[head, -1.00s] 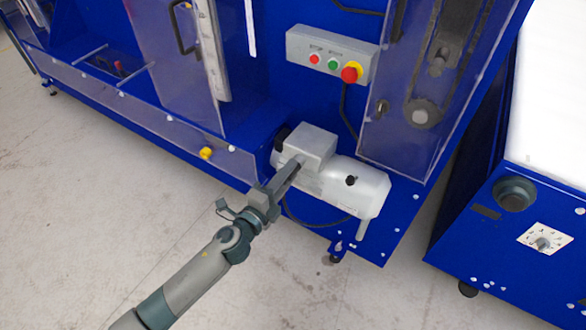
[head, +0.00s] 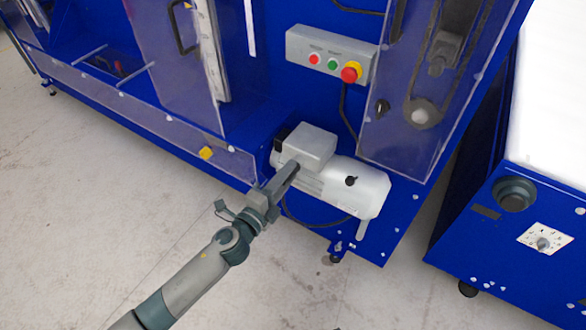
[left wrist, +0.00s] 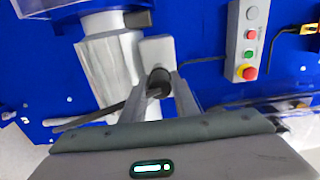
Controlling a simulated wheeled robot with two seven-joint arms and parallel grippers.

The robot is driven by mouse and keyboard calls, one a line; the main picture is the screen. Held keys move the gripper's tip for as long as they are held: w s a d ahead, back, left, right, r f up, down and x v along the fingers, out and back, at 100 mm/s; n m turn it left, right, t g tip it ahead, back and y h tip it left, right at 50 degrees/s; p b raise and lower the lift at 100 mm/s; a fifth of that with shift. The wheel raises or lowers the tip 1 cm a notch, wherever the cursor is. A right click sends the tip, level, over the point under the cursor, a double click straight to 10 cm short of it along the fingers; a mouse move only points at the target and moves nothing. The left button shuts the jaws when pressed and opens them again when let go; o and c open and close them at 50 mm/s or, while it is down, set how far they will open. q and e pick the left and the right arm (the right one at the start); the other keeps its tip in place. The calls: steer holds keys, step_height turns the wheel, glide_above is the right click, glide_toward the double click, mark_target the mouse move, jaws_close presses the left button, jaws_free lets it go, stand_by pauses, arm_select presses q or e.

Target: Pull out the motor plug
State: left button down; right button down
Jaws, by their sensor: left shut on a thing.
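The motor (head: 360,190) is a pale cylinder with a box-shaped terminal housing (head: 312,147) on top, mounted low on the blue machine. My left gripper (head: 294,168) reaches in from the lower left, with its fingertips at the near side of the housing. In the left wrist view, the black motor plug (left wrist: 158,82) sits between the two fingers, which are shut on it, in front of the pale housing (left wrist: 157,50). A dark cable (left wrist: 100,115) runs off to the left from there. Whether the plug is still seated in the housing cannot be told. My right gripper is not in view.
A grey control box (head: 331,56) with red and green buttons and a red emergency stop hangs above the motor. A clear guard (head: 400,150) covers the drive wheel at the right. A second blue unit (head: 520,240) stands further right. The floor in front is free.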

arm_select(q)
steer(key=shift+v, duration=0.95)
steer(key=shift+s+a, duration=0.25)
steer(key=shift+s, duration=0.05)
stand_by(0.6)
steer(key=shift+v, duration=2.35)
